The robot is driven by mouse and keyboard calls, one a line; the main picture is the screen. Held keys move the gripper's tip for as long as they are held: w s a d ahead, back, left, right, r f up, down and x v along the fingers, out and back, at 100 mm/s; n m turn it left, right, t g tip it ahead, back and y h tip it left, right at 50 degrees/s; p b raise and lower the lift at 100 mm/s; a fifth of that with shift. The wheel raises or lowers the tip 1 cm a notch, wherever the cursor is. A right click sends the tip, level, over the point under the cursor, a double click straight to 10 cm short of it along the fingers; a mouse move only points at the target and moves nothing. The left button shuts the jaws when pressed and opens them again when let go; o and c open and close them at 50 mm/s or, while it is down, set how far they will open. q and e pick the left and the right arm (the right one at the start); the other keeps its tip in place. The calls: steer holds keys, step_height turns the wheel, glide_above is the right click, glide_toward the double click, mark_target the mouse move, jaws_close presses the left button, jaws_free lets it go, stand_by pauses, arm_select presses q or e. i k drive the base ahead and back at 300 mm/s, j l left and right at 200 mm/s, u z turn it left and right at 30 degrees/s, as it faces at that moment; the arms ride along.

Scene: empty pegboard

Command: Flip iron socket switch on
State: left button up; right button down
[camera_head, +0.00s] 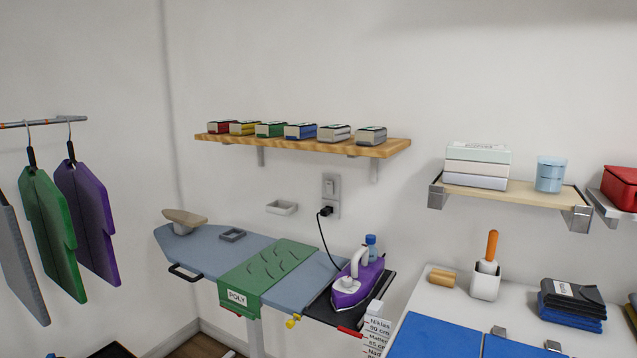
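The iron socket (331,203) is a grey plate on the white wall, between the wooden shelf and the ironing board. Its switch (330,187) is in the upper part of the plate; I cannot tell which way it is set. A black plug (325,211) sits in the lower part. Its dark cord runs down to the purple and white iron (357,281), which is at the right end of the ironing board (206,254). Neither of my grippers is in view.
A wooden shelf (292,144) with several small boxes juts out above the socket. A white dish (282,208) is on the wall to its left. A white table (441,300) is at the right.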

mark_target(329, 184)
steer(key=i+j, duration=0.2)
steer(key=j, duration=0.2)
steer(key=i+j, duration=0.45)
steer(key=j, duration=0.3)
steer(key=i+j, duration=0.25)
steer(key=j, duration=0.15)
steer(key=i+j, duration=0.2)
steer(key=j, duration=0.15)
